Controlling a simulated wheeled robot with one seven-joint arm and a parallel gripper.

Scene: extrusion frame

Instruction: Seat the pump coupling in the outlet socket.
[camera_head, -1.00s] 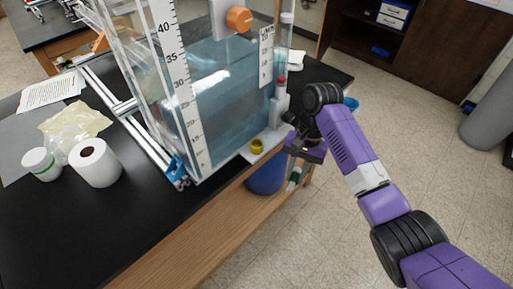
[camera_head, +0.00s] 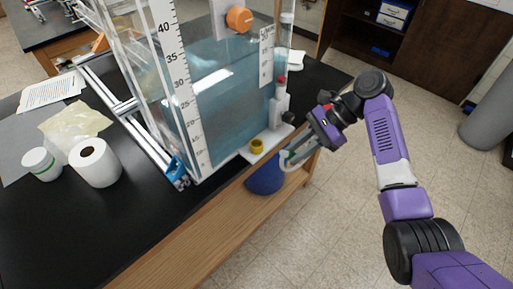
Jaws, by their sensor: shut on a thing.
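My gripper (camera_head: 291,160) is beside the front right corner of the tank, just past the bench edge. It is shut on a small pale piece with some green (camera_head: 285,155), which appears to be the pump coupling. The fingers and the small size hide most of its shape. A yellow ring (camera_head: 257,146), which looks like the outlet socket, sits on a white plate at the foot of the tank. The held piece is to the right of the ring and slightly lower in the picture, apart from it.
The clear tank (camera_head: 225,95) with blue water stands behind the ring. A grey fitting (camera_head: 279,108) rises at its right corner. A paper roll (camera_head: 95,163) and white tub (camera_head: 41,164) stand at left. Open floor is at right.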

